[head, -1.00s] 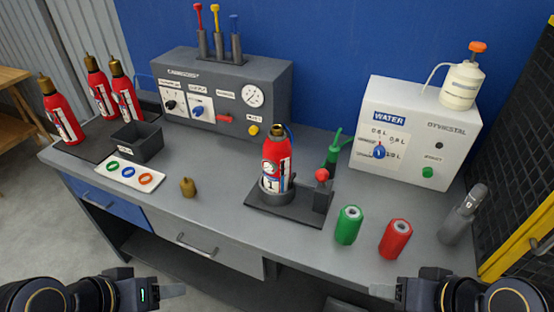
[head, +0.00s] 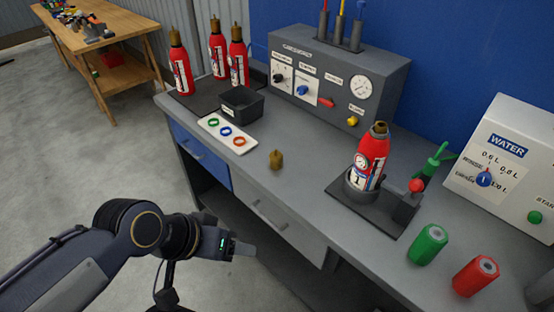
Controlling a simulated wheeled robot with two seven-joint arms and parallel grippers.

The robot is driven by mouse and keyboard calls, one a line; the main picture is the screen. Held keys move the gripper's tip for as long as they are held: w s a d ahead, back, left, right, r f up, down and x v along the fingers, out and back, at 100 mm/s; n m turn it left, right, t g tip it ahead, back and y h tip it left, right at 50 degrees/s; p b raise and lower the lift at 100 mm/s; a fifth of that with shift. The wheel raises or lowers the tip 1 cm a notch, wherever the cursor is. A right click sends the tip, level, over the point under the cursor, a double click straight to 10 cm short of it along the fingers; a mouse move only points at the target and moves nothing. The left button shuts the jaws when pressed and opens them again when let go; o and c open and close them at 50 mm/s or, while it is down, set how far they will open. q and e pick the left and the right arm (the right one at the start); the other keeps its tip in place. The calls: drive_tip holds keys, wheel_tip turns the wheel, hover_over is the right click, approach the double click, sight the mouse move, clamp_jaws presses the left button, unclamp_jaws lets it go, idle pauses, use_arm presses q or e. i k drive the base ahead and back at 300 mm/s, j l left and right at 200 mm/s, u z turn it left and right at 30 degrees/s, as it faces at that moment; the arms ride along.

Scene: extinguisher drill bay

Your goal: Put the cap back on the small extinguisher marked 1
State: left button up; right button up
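The small red extinguisher marked 1 (head: 371,158) stands in a round dark holder on a black base (head: 352,203). Its top is a short brass-coloured neck with a dark top, lower than the tops of the other extinguishers. A brass cap (head: 276,159) stands by itself on the grey bench, left of that base. My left gripper (head: 246,250) is in front of the bench, below and left of the cap, clear of it. It is seen side-on, so its finger gap is hidden; nothing shows in it. My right gripper is out of view.
Several red extinguishers (head: 181,71) stand at the bench's left end, near a black bin (head: 242,103) and a ring tray (head: 228,136). A red-knobbed clamp (head: 416,185) adjoins the base. Green (head: 428,244) and red (head: 475,276) cylinders stand right. Bench around the cap is clear.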

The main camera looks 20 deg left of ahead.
sight(372, 157)
drive_tip(key=z, duration=0.3)
drive_tip(key=j+z, duration=0.25)
drive_tip(key=z, duration=0.15)
drive_tip(key=j+z, duration=0.5)
drive_tip(key=z, duration=0.25)
drive_tip(key=k+j+z, duration=0.1)
drive_tip(key=j, duration=0.3)
drive_tip(key=k+j, duration=0.15)
drive_tip(key=j, duration=0.25)
drive_tip(key=k+j+z, duration=0.15)
drive_tip(key=j, duration=0.25)
drive_tip(key=k+j+z, duration=0.1)
drive_tip(key=j, duration=0.25)
